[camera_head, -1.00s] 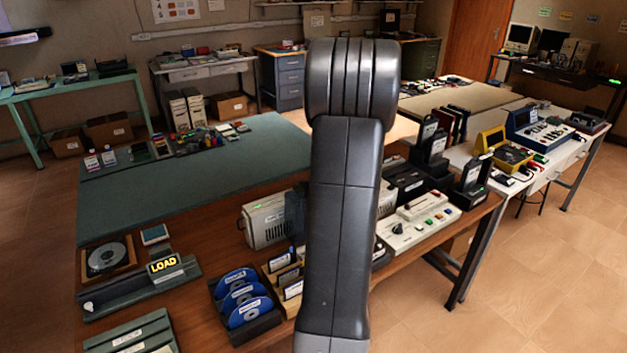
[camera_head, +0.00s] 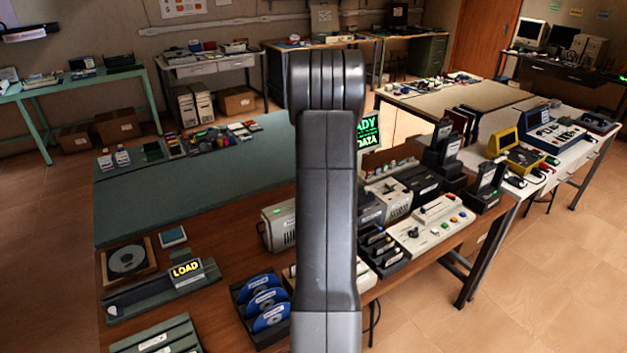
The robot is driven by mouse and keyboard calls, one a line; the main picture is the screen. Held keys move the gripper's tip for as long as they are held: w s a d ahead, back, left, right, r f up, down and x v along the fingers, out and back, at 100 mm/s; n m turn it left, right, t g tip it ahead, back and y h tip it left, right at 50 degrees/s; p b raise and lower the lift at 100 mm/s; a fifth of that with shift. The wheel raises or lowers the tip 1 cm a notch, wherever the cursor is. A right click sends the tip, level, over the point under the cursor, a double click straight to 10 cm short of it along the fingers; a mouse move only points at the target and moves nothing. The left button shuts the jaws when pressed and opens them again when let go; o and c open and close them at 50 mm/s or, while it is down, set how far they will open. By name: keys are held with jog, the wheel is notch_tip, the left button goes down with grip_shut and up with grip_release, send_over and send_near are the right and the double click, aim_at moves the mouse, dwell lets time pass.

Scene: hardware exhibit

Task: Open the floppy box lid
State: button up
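I cannot make out a floppy box with a lid for certain. A dark rack (camera_head: 378,250) holding several upright floppy-like items stands on the wooden bench, just right of my arm. Part of the bench is hidden behind my arm, which rises through the middle of the view. My gripper is not visible, so I cannot tell whether it is open or shut.
A disc rack (camera_head: 262,308), a LOAD sign (camera_head: 187,272) and a beige control panel (camera_head: 432,230) crowd the wooden bench (camera_head: 225,318). A green-lit screen (camera_head: 367,132) stands behind. The green mat (camera_head: 190,202) is mostly clear at its front. Open tiled floor (camera_head: 560,250) lies right.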

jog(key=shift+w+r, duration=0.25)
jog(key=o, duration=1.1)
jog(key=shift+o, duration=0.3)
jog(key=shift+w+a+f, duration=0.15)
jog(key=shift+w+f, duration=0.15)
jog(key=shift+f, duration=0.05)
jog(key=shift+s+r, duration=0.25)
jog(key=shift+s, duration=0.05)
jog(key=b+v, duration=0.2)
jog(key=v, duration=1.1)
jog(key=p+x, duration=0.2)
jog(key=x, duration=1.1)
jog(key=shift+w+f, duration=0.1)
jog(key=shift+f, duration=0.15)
